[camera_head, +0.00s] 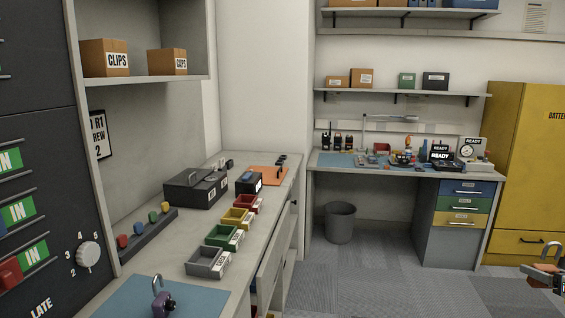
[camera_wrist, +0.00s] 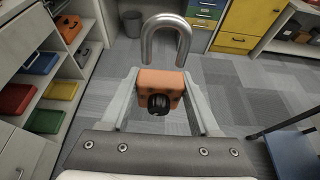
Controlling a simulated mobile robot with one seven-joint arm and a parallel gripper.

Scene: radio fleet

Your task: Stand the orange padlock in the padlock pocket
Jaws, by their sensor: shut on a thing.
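The orange padlock (camera_wrist: 160,84) is between the two fingers of my gripper (camera_wrist: 162,98) in the wrist view, its steel shackle pointing away over the floor. A round dark part shows on its near face. At the right edge of the head view, my gripper (camera_head: 541,283) is partly cut off. The orange padlock (camera_head: 545,269) is held there with its shackle up, away from the counters. I cannot pick out the padlock pocket in either view. A purple padlock (camera_head: 163,303) stands on the blue mat (camera_head: 200,300) at the near end of the left counter.
The left counter (camera_head: 258,210) carries grey, green, yellow and red bins, a black case (camera_head: 195,188) and a rack of coloured pieces (camera_head: 148,231). A workbench (camera_head: 425,172) with radios and READY signs stands at the back. A grey bin (camera_head: 340,222) is on the floor. Open carpet lies between.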

